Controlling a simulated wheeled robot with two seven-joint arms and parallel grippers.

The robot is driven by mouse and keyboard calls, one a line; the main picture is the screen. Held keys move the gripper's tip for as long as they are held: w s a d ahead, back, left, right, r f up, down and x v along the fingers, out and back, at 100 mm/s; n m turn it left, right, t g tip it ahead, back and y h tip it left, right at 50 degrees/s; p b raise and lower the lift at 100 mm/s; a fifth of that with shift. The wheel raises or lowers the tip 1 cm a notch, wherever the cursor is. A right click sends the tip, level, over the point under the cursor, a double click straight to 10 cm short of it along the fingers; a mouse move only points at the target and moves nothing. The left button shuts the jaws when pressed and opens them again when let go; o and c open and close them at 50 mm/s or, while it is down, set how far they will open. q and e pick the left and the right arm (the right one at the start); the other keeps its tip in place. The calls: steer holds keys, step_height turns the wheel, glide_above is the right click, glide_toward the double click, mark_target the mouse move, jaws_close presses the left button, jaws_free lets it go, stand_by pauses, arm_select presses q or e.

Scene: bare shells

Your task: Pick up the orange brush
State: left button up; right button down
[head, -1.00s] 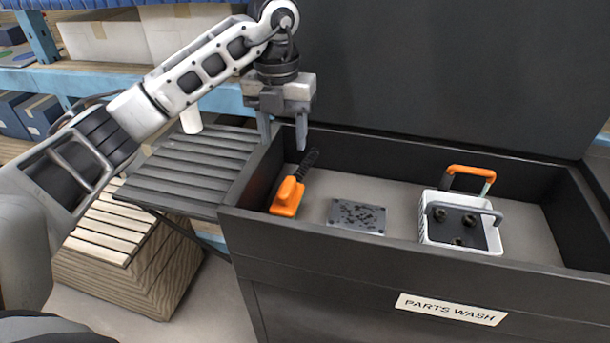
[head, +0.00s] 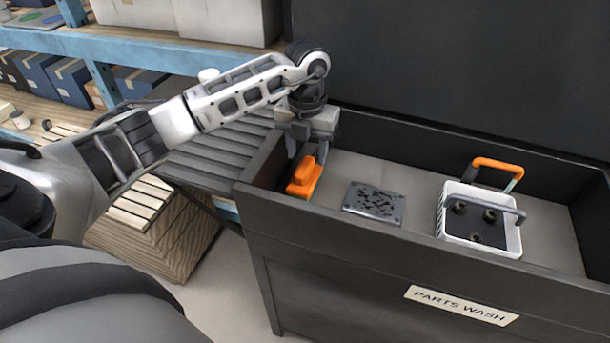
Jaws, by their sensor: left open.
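The orange brush (head: 303,178) lies in the left end of the black parts wash tub, close to its left wall. Its orange handle shows; its dark bristle end is hidden behind my left gripper. My left gripper (head: 307,152) is open, pointing down into the tub at the far end of the brush. One finger is just left of the brush and the other overlaps its far end in the picture. I cannot tell whether they touch it. My right gripper is not in view.
The tub (head: 380,248) has raised walls and a tall dark back panel. In it lie a grey speckled plate (head: 373,203) and a white basket (head: 481,222) with orange and grey handles. A slatted dark shelf (head: 215,158) adjoins its left side.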

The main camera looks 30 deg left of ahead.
mark_target(305, 165)
arm_select(q)
steer(key=shift+a+f, duration=0.2)
steer(key=shift+f, duration=1.75)
jaws_close()
steer(key=shift+r, duration=0.15)
step_height(305, 165, up, 10)
steer(key=shift+b, duration=0.4)
steer(key=c, duration=1)
jaws_free()
